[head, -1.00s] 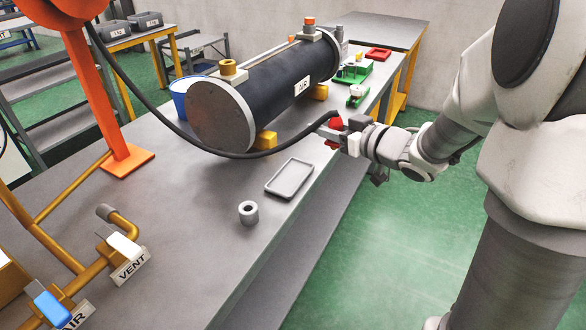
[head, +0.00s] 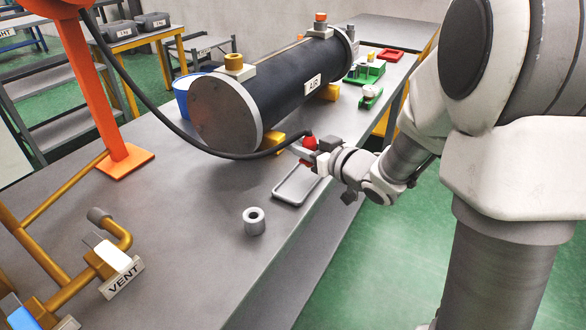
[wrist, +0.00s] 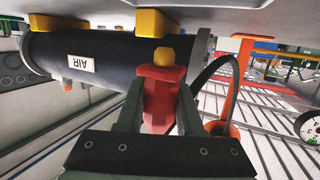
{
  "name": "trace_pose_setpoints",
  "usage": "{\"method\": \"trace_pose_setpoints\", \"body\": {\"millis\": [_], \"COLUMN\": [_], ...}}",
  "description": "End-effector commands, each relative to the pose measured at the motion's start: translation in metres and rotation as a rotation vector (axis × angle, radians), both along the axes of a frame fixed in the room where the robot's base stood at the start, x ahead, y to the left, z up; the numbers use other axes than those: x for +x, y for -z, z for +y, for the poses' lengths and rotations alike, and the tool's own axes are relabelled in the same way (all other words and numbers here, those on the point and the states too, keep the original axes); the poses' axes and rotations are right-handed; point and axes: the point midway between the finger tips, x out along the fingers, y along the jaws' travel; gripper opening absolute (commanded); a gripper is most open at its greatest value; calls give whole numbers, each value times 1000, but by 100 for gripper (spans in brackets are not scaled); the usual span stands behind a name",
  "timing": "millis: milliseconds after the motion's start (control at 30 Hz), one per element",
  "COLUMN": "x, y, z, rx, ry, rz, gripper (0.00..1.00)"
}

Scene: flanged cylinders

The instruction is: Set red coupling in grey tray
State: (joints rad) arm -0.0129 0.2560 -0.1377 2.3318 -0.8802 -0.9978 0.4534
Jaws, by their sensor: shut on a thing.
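The red coupling (head: 309,143) is held in my gripper (head: 304,150), just above the far end of the grey tray in the head view. In the wrist view the red coupling (wrist: 161,98) sits between the two fingers of my gripper (wrist: 160,105), with a yellow end at its tip. My gripper is shut on it. The grey tray (head: 290,204) is a shallow rimmed tray lying on the bench near its front edge. Its far end is partly hidden by my gripper. A black hose (head: 225,154) runs to the coupling; the join is too small to tell.
A large black cylinder (head: 280,88) labelled AIR lies on yellow blocks behind the tray. A grey ring (head: 254,221) stands left of the tray. An orange post (head: 95,100) and yellow pipework (head: 115,235) stand at left. Bare bench (head: 190,220) lies between.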

Motion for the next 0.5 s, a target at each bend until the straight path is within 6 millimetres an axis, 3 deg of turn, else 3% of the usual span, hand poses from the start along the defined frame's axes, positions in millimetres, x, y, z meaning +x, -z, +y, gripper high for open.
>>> {"method": "trace_pose_setpoints", "body": {"millis": [133, 267, 500], "x": [6, 7, 7], "y": [10, 17, 50], "z": [16, 18, 18], "rx": [0, 1, 0], "ry": [-1, 0, 0], "rz": [-1, 1, 1], "gripper": [0, 0, 0]}}
